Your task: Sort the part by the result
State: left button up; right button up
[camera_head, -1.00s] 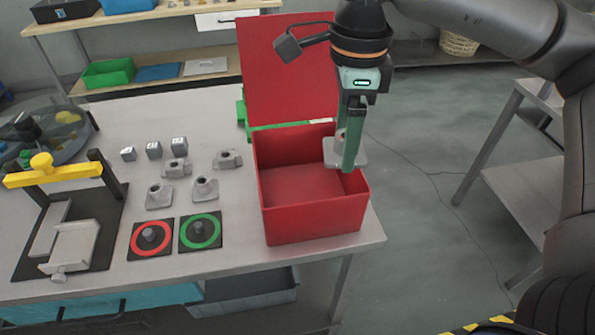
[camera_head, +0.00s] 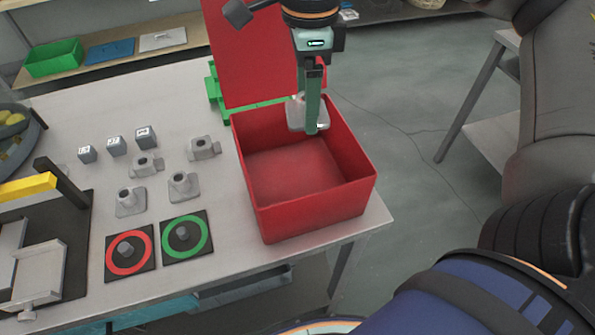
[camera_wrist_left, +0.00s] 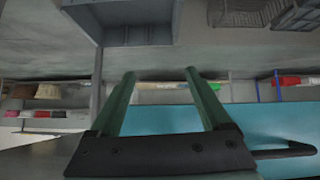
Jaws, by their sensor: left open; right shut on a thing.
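My right gripper (camera_head: 312,122) points down over the red box (camera_head: 315,212), shut on a grey metal part (camera_head: 296,112). The part is at the box's far side, around rim height; the finger hides some of it. The box's red lid (camera_head: 244,60) stands open, and the box floor I can see is bare. Grey flanged parts (camera_head: 131,201) and (camera_head: 184,186) stand on the table behind a red-ring pad (camera_head: 128,256) and a green-ring pad (camera_head: 186,237). Each pad has a grey peg in its middle. My left gripper (camera_wrist_left: 162,75) is open and empty in the left wrist view.
Two more grey parts (camera_head: 204,148) and several small numbered blocks (camera_head: 116,145) stand farther back. A dark fixture with a yellow bar (camera_head: 28,187) is at the left. A green thing (camera_head: 214,92) lies behind the box. The table's front edge runs close to the box.

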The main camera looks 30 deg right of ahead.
jog(key=shift+f+b, duration=0.35)
jog(key=shift+f, duration=0.6)
jog(key=o, duration=1.4)
notch_tip(320, 180, up, 12)
jog(key=p, duration=0.1)
jog(key=shift+r, duration=0.25)
jog(key=shift+s, duration=0.1)
